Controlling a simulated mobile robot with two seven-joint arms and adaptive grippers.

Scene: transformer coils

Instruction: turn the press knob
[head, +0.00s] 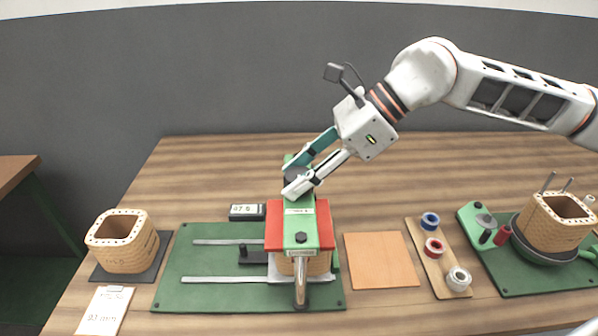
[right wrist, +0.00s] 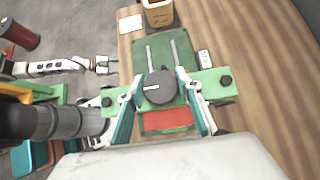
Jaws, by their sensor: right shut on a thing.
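The press knob (right wrist: 161,90) is a dark round knob with a white line mark, on top of the press's green beam (right wrist: 208,82). My right gripper (right wrist: 160,78) is shut on it, with one finger on each side. In the head view the right gripper (head: 291,182) reaches down from the upper right and partly hides the knob (head: 296,174). The press (head: 299,226) has a red plate (head: 324,222) under the beam and a tan wound coil (head: 318,263) below. My left gripper (right wrist: 104,65) shows small at the left of the right wrist view, away from the press.
The press stands on a green board (head: 200,262) with two metal rails. A digital display (head: 247,212) lies behind it. A tan coil form (head: 122,243) stands left, and an orange sheet (head: 382,260) and tape rolls (head: 433,248) lie right. The table behind is clear.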

